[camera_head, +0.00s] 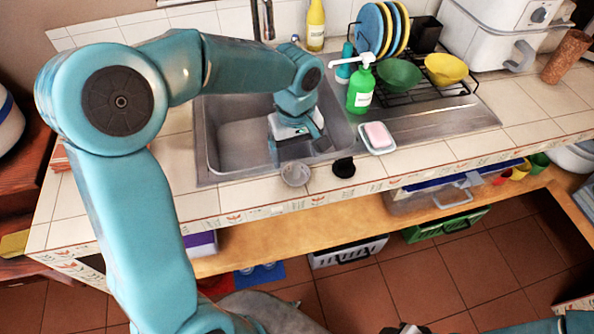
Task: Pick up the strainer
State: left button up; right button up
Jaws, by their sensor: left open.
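A small round grey strainer (295,173) lies on the tiled counter edge just in front of the sink. My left gripper (297,152) is open, pointing down over the front part of the sink, just behind the strainer. Its fingers stand apart with nothing seen between them. I cannot tell its exact height above the strainer. A small black round piece (344,167) lies on the counter to the right of the strainer. Only a bit of what seems to be my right gripper (405,329) shows at the bottom edge; its fingers are hidden.
The metal sink (238,150) lies under my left forearm. To its right are a green soap bottle (360,90), a pink soap on a dish (378,136) and a dish rack with plates and bowls (446,70). A wooden shelf (290,240) runs below the counter.

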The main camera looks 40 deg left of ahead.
aim_at(296, 164)
pick_arm(q)
jog(key=shift+f, duration=0.45)
jog(key=shift+s+d+f, duration=0.1)
jog(key=shift+f, duration=0.05)
notch_tip(296, 164, down, 5)
jog(key=shift+f+p, duration=0.1)
jog(key=shift+p, duration=0.2)
jog(key=shift+s+d+r, duration=0.1)
jog(key=shift+s+r, duration=0.05)
jog(key=shift+r, duration=0.05)
jog(key=c, duration=0.8)
